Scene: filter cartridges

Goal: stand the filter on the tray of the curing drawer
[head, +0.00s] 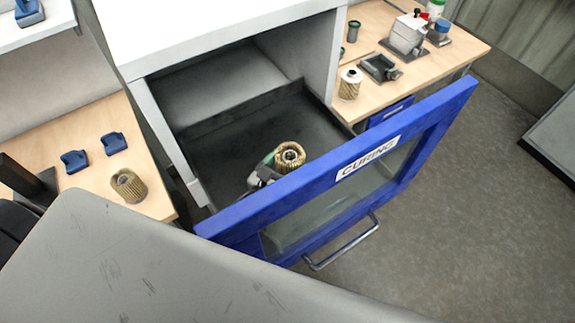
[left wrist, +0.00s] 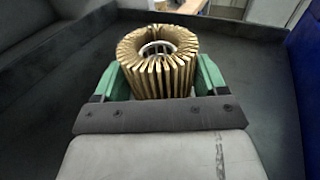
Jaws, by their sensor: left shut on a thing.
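The filter (head: 290,153), a gold pleated cylinder with a hollow grey core, is upright inside the open curing drawer. My left gripper (head: 273,160) is shut on it, with green fingers on opposite sides. In the left wrist view the filter (left wrist: 158,65) sits between the fingers of the gripper (left wrist: 158,80). The filter's base is hidden, so I cannot tell whether it touches the tray. The dark tray (head: 235,135) has bare room around the filter. My right gripper is not in view.
The drawer's blue front (head: 345,170), with window and handle, rises close to the gripper. Another filter (head: 128,186) stands on the left table near two blue holders (head: 75,161). A third filter (head: 350,83) stands on the right table beside a dark tray-like part (head: 379,67).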

